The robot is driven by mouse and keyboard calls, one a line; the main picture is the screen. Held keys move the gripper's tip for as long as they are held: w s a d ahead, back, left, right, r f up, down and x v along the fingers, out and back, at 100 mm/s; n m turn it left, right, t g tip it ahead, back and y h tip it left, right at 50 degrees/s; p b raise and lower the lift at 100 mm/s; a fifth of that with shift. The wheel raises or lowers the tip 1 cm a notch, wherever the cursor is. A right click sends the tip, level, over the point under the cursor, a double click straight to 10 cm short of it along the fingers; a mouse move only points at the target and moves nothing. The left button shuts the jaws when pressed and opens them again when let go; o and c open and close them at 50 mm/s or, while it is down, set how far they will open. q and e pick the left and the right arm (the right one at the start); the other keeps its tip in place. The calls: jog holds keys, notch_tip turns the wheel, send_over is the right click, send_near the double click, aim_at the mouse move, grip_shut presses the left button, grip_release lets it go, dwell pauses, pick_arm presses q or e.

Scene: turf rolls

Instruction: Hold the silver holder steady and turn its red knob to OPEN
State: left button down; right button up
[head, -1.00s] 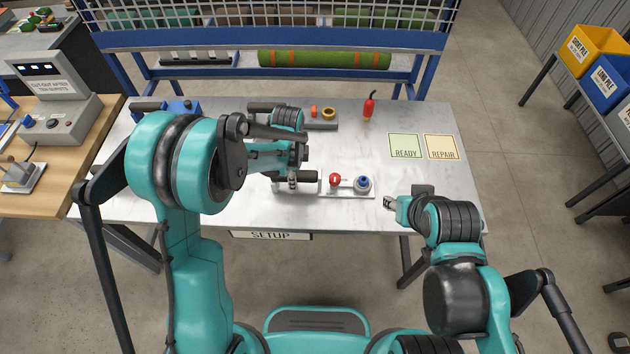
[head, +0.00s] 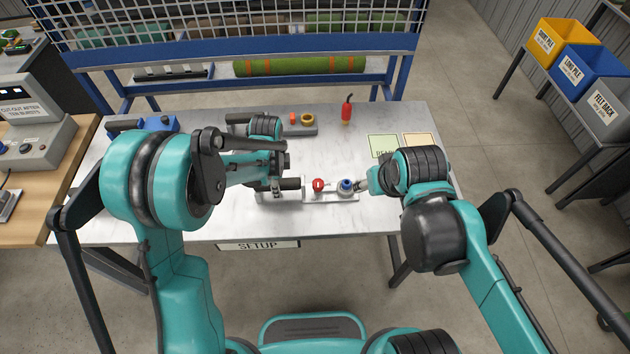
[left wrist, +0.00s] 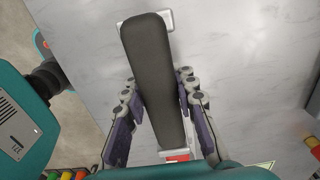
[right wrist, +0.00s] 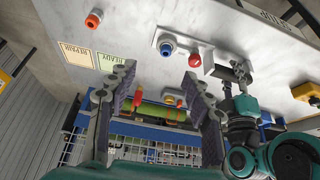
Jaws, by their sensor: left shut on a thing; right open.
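The silver holder (head: 330,196) lies on the table in front of me, with a black handle (head: 291,184) at its left end. Its red knob (head: 318,185) stands mid-holder, and a blue-topped round fitting (head: 346,185) sits to its right. I cannot read any OPEN mark. My left gripper (head: 277,187) is shut on the black handle; in the left wrist view the handle (left wrist: 150,60) runs between the fingers. My right gripper (head: 363,185) is open and empty, just right of the blue fitting. The right wrist view shows the red knob (right wrist: 195,59) beyond its fingertips.
A red bottle (head: 346,112) stands at the table's back. A green READY pad (head: 381,143) and a REPAIR pad (head: 418,138) lie behind my right arm. A second grey holder (head: 304,130) lies behind my left gripper. The table front is clear.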

jog(key=w+a+n+g, duration=0.2)
jog(key=w+a+g, duration=0.1)
jog(key=w+a, duration=0.3)
jog(key=n+g, duration=0.1)
jog(key=g, duration=0.2)
send_near(318, 182)
jog(key=f, duration=0.9)
jog(key=shift+s+a, duration=0.15)
jog(key=shift+s, duration=0.1)
jog(key=c, duration=1.2)
